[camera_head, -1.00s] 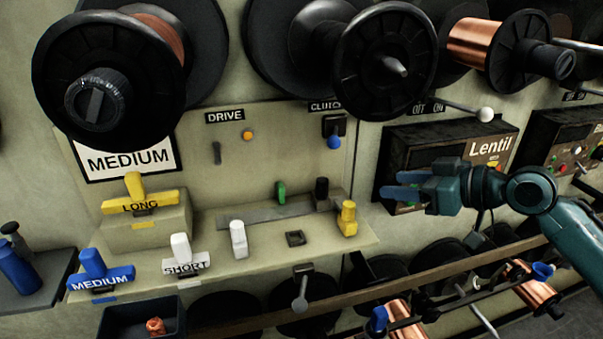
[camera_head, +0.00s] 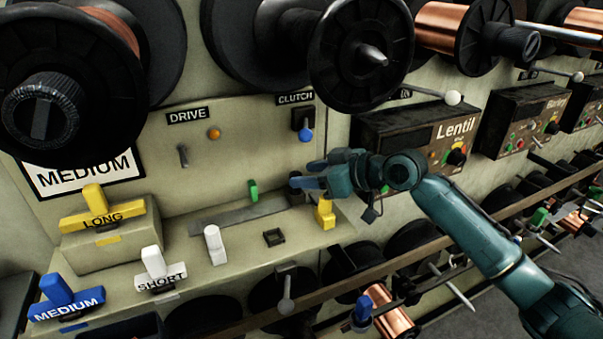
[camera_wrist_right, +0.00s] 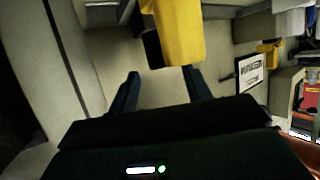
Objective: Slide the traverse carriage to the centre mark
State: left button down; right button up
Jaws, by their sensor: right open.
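A grey rail (camera_head: 232,212) lies on the shelf, with a small green marker (camera_head: 253,190) near its middle. A dark block (camera_head: 296,190), which looks like the carriage, is at its right end, partly hidden by my fingers. My right gripper (camera_head: 312,174) is open in front of and above this block, close to it; contact cannot be told. In the wrist view this yellow piece (camera_wrist_right: 180,30) looms large beyond my open fingers (camera_wrist_right: 160,84). My left gripper is out of view.
A white peg (camera_head: 214,244) and a dark square socket (camera_head: 273,237) are on the shelf's front part. T-handles marked LONG (camera_head: 100,216), SHORT (camera_head: 160,277) and MEDIUM (camera_head: 65,303) are at left. Large spools (camera_head: 360,55) overhang above. The Lentil box (camera_head: 430,135) is right.

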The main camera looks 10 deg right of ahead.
jog(key=shift+x, duration=1.2)
jog(key=shift+c, duration=0.6)
grip_shut()
